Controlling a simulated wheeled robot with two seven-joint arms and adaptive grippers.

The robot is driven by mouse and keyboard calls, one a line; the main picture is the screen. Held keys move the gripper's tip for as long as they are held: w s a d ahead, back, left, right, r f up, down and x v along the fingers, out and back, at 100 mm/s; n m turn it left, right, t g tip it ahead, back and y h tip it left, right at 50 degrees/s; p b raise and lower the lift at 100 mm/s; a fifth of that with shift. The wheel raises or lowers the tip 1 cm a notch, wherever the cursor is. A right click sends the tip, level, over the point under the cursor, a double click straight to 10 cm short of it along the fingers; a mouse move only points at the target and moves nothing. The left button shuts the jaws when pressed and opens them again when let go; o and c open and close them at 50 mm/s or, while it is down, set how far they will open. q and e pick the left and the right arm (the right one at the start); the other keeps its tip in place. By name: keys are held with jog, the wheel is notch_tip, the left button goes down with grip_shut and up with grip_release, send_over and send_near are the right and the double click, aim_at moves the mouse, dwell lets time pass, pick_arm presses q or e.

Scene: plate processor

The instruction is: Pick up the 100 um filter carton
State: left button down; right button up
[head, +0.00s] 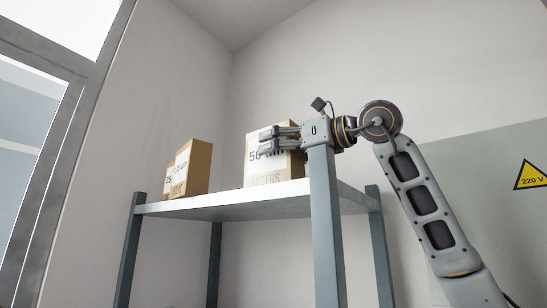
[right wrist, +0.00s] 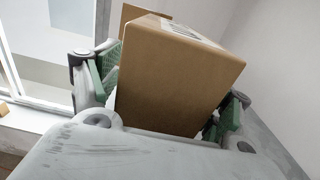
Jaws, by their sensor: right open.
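No carton in view shows a readable 100 um mark. A carton marked 50 um FILTERS (head: 262,175) stands on the right part of the shelf. My right gripper (head: 272,140) comes in from the right, and its fingers overlap the upper front of that carton. In the right wrist view a brown carton (right wrist: 180,80) stands between the green-padded fingers of my open right gripper (right wrist: 172,98); its printed front is not readable there. A larger carton (head: 199,165) stands at the left of the shelf, its print partly hidden. My left gripper is out of view.
A smaller carton marked 25 (head: 168,180) stands beside the larger left one. The white shelf top (head: 225,203) is bare between the left cartons and the 50 um carton. Another carton (right wrist: 138,14) shows beyond the near one.

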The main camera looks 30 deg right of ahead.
jog(key=shift+w, duration=0.15)
dwell(0.3)
jog(key=c, duration=1.4)
